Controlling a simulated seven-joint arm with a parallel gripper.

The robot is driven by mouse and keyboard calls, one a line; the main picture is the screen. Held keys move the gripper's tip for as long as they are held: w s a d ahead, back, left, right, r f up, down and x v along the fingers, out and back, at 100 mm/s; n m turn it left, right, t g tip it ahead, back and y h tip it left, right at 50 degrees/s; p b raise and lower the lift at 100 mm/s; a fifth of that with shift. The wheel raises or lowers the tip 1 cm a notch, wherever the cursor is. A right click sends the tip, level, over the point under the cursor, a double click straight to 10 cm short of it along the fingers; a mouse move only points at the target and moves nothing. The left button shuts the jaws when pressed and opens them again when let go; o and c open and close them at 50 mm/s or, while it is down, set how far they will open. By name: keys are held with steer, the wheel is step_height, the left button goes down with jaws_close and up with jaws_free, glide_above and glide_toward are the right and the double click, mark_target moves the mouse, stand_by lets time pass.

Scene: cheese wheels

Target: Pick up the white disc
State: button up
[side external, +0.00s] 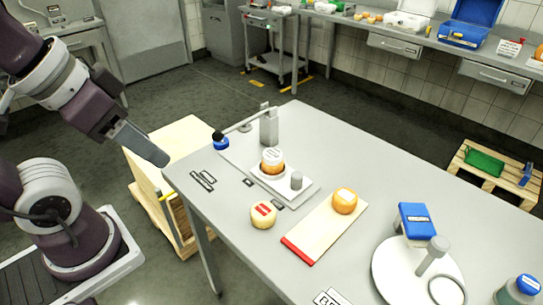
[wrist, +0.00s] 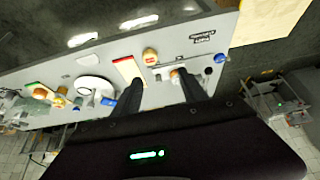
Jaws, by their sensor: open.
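A large white round plate (side external: 398,284) with a grey knobbed post lies at the near right of the grey table. It also shows in the wrist view (wrist: 88,84). A smaller white disc-like top (side external: 272,155) sits on an orange cheese (side external: 273,168) on the press stand near the table's middle. I cannot tell which of the two is the task's white disc. My gripper (side external: 156,156) is beyond the table's left corner, raised and apart from both. In the wrist view my gripper (wrist: 160,78) has its two fingers spread, with nothing held between them.
A pale cheese with a red label (side external: 263,214) and a red-ended board (side external: 325,229) bearing an orange cheese (side external: 345,200) lie at the table's front. A lever press (side external: 269,127) stands behind. A blue-topped block (side external: 417,220) is beside the plate. A wooden crate (side external: 180,142) stands left.

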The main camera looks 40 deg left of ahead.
steer(key=shift+o, duration=0.2)
steer(key=o, duration=0.4)
steer(key=shift+o, duration=0.2)
steer(key=m+t+y, duration=0.2)
steer(key=m+y, duration=0.9)
steer(key=m, duration=1.3)
glide_toward(273, 156)
steer(key=shift+w+a+f, duration=0.15)
steer(key=shift+w+a, duration=0.6)
steer(key=shift+w, duration=0.25)
steer(key=shift+m, duration=0.4)
steer(key=x, duration=0.7)
steer(key=shift+s+a+f, duration=0.2)
steer(key=shift+s+f, duration=0.1)
steer(key=shift+f, duration=0.05)
